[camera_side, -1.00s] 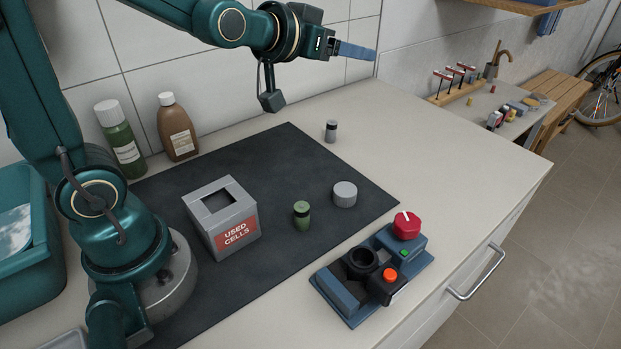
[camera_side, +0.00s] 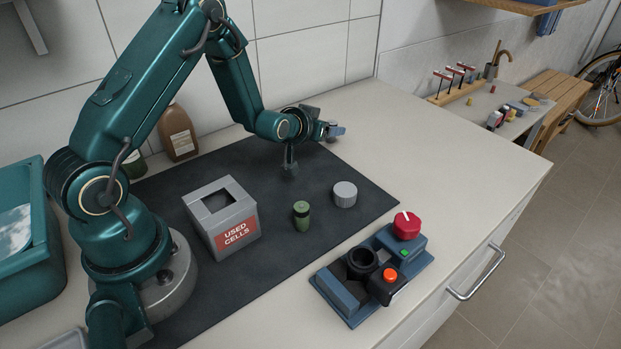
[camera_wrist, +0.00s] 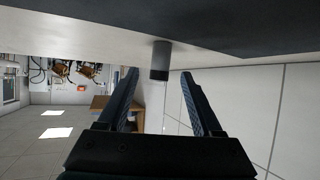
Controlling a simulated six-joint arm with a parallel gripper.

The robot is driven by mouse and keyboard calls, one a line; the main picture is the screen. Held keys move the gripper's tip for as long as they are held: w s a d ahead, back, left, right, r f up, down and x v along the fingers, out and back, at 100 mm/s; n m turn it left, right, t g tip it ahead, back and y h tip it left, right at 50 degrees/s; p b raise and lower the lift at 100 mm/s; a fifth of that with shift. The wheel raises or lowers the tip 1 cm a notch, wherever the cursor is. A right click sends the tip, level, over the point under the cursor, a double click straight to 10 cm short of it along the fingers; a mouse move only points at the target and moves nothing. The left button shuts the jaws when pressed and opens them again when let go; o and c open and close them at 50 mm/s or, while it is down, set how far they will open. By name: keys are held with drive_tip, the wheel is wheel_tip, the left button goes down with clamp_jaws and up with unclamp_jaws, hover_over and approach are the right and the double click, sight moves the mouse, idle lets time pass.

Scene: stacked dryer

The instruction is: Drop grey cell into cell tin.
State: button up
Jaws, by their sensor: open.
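The grey cell (camera_wrist: 160,62), grey with a dark end, stands at the edge of the dark mat (camera_wrist: 235,28). In the wrist view, which is upside down, it lies in line with the gap between the fingers, just past their tips. My gripper (camera_side: 337,131) is open, low over the far right part of the mat, with empty fingers also seen in the wrist view (camera_wrist: 158,76). The cell tin (camera_side: 248,212), a grey box with a square top opening and a "USED CELLS" label, stands to the left.
A green cell (camera_side: 302,216) and a grey ridged cap (camera_side: 345,194) stand on the mat right of the tin. A blue device (camera_side: 372,272) with a red knob sits at the front right. A brown bottle (camera_side: 177,131) stands near the wall behind my arm.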

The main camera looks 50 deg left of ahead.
drive_tip(key=shift+x, duration=1.8)
clamp_jaws()
